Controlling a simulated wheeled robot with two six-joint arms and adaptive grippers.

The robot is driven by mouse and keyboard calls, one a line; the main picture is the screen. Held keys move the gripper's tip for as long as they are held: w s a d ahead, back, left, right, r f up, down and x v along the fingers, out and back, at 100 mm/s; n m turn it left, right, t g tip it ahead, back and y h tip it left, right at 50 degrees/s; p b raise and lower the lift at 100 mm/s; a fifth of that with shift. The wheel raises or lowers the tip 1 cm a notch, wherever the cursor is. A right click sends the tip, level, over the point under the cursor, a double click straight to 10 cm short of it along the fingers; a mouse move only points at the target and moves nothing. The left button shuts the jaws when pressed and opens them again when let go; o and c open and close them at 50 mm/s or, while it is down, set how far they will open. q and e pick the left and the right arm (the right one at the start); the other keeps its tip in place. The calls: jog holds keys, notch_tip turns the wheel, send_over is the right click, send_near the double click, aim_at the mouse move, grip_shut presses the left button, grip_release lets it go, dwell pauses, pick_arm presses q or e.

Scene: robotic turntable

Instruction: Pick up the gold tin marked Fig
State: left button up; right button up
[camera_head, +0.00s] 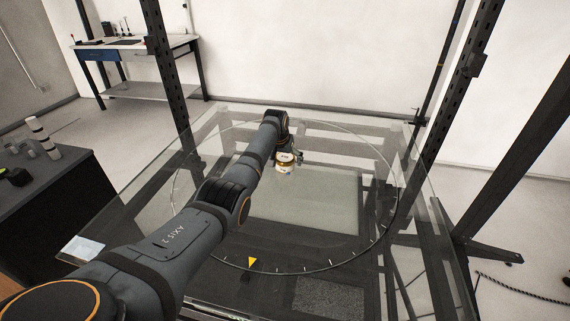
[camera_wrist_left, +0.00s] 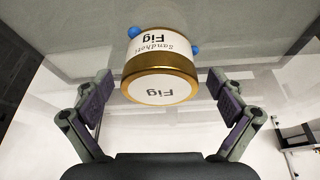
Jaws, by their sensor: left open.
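The gold tin marked Fig (camera_head: 285,162) stands on the glass turntable (camera_head: 300,205), toward its far side. In the left wrist view the tin (camera_wrist_left: 160,66) shows a gold rim and a white label reading Fig, with blue round spots at its sides. My left gripper (camera_wrist_left: 160,95) is open, with one finger to each side of the tin and a gap on both sides. In the head view my left arm reaches over the glass, and the gripper (camera_head: 292,158) is partly hidden at the tin. My right gripper is not in view.
Dark upright posts (camera_head: 166,65) frame the glass table. A yellow triangle marker (camera_head: 252,262) lies near the turntable's front edge. A dark cabinet (camera_head: 50,215) with small items stands at left, and a workbench (camera_head: 135,45) stands at the back. The glass right of the tin is clear.

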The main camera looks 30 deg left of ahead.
pick_arm(q)
jog(key=shift+c, duration=0.3)
jog(key=c, duration=1.2)
jog(key=shift+c, duration=0.7)
jog(key=shift+r, duration=0.15)
